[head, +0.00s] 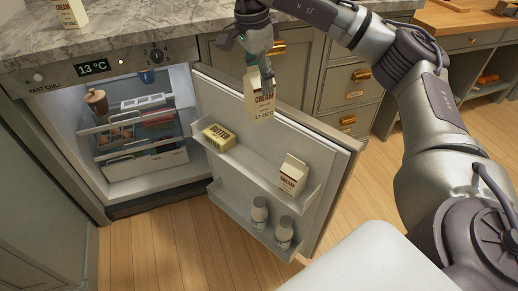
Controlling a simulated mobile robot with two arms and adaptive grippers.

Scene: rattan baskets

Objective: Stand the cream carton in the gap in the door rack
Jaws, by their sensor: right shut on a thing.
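A cream carton (259,100) is held in my right gripper (258,78), which is shut on its upper part. It hangs nearly upright, in front of the open fridge door (228,97) and above the upper door rack (252,168). In that rack a butter pack (219,137) stands on the left and another cream carton (293,176) on the right. A bare stretch of rack lies between them. The held carton appears clear of the rack. My left gripper is not in view.
The lower door rack (232,208) holds two bottles, one (259,214) beside the other (284,233). The open fridge (133,167) has filled shelves. Another cream carton (71,13) stands on the marble counter (130,32). Drawers (347,88) are behind the door.

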